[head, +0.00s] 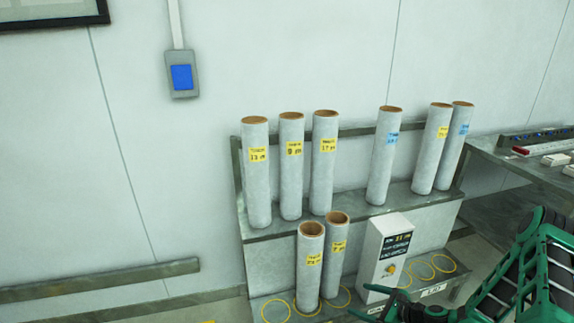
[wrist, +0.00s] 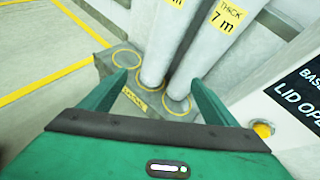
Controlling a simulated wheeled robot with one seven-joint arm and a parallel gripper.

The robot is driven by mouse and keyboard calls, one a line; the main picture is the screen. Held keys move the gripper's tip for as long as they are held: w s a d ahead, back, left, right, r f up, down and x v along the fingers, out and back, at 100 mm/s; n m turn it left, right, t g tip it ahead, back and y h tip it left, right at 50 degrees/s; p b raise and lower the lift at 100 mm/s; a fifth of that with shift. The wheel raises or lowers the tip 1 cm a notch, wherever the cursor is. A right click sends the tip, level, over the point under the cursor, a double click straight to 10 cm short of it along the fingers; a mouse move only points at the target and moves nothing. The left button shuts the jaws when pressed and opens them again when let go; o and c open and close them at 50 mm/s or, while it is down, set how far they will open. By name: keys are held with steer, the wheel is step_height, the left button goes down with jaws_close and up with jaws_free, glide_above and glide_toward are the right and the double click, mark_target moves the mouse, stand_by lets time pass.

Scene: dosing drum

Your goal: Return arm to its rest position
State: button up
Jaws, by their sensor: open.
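My gripper (head: 366,302) is low in the head view, in front of the lower shelf. In the wrist view my gripper (wrist: 159,78) has its two green fingers spread apart with nothing held between them. Two grey tubes stand upright beyond the fingers: a front tube (head: 309,270) and a rear tube (head: 335,250), both with yellow labels. They also show in the wrist view as a left tube (wrist: 163,35) and a right tube (wrist: 201,45). My green arm fills the lower right of the head view.
Several labelled tubes stand on the upper shelf (head: 345,210). A white control box (head: 385,250) with a display and yellow button stands beside the lower tubes, close to my gripper. Yellow rings mark the lower shelf (wrist: 108,68). A metal table (head: 500,160) is at right.

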steer(key=s+d+r+n+g+h, duration=0.25)
steer(key=s+d+r+n, duration=0.2)
steer(key=r, duration=0.45)
steer(key=s+d+r+n+g+h, duration=0.2)
steer(key=s+d+r+n+g, duration=0.25)
steer(key=r, duration=0.45)
steer(key=s+d+r+n+g+h, duration=0.1)
steer(key=s+d+r+n+h, duration=0.15)
steer(key=s+r+n, duration=0.6)
steer(key=s+d+r+h, duration=0.1)
steer(key=s+d+r, duration=0.1)
steer(key=s+r, duration=1.5)
steer(key=shift+s+n+g+h, duration=0.4)
steer(key=shift+s+n, duration=0.05)
steer(key=shift+s, duration=0.45)
